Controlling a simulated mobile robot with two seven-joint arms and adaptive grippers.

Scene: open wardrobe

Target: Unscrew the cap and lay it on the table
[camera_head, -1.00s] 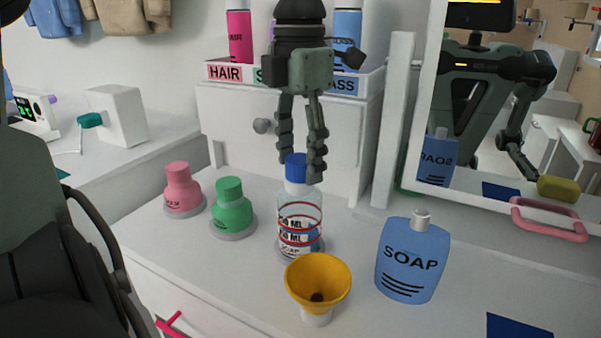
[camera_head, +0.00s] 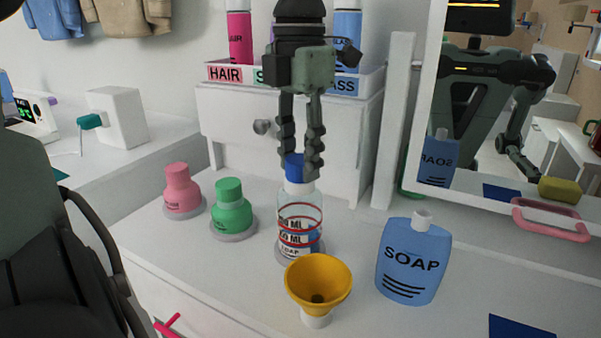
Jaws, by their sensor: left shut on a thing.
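A clear bottle (camera_head: 300,211) with red rings and a blue cap (camera_head: 293,168) stands upright on the white table (camera_head: 190,262). The cap is on top of the bottle's white neck. My left gripper (camera_head: 302,168) points down from above and is shut on the blue cap. Its fingers hide part of the cap's sides. My right gripper is not in view.
A yellow funnel (camera_head: 318,280) stands in front of the bottle, and a blue SOAP bottle (camera_head: 411,262) is to its right. Green (camera_head: 231,208) and pink (camera_head: 181,188) bottles stand left. A mirror (camera_head: 500,110) is at right. Table space at front left is clear.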

